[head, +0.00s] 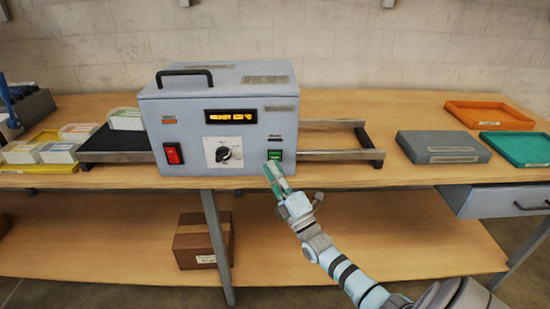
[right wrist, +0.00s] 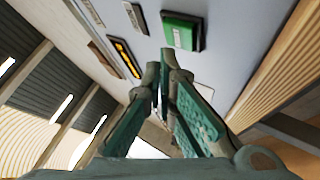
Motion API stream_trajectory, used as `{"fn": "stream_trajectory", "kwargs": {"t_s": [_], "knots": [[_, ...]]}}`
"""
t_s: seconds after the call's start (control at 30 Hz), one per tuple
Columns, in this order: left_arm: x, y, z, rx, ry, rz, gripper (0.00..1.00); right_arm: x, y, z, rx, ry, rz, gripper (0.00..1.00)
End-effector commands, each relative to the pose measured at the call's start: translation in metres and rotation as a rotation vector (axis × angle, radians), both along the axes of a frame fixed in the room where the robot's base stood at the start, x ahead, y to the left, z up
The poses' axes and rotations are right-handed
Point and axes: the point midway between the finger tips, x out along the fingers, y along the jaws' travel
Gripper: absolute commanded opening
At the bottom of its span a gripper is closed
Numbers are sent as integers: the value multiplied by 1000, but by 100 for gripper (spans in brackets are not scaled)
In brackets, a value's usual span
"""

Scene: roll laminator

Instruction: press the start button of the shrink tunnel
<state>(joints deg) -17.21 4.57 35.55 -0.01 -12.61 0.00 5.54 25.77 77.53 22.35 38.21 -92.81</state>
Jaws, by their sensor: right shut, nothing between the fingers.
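The shrink tunnel (head: 219,120) is a light grey box on the wooden bench, with a black handle on top. Its green start button (head: 275,155) is at the lower right of the front panel; it also shows in the right wrist view (right wrist: 182,32). The front also has a red switch (head: 173,154), a dial (head: 223,153) and a lit orange display (head: 231,116). My right gripper (head: 270,167) is shut and empty, its tips just below and in front of the green button. In the right wrist view the fingertips (right wrist: 161,58) are close under the button; contact cannot be told. My left gripper is not in view.
A conveyor with metal rails (head: 340,155) runs out to the right of the tunnel. White packs (head: 80,132) lie at the left. A grey block (head: 443,147), an orange tray (head: 490,109) and a green tray (head: 520,146) are at the right. A cardboard box (head: 192,240) sits on the lower shelf.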

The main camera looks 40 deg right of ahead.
Motion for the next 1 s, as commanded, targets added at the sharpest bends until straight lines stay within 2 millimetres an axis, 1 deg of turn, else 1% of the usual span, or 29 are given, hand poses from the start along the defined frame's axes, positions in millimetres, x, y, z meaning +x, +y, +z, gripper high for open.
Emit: {"fn": "stream_trajectory", "kwargs": {"t_s": [0.17, 0.43, 1.0], "knots": [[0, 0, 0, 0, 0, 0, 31, 0, 0, 0, 0, 0, 0, 0], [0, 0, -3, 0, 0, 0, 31, 7, -5, 0, 0, 0, 0, 0], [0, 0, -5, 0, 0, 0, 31, 9, -7, 0, 0, 0, 0, 0]]}}
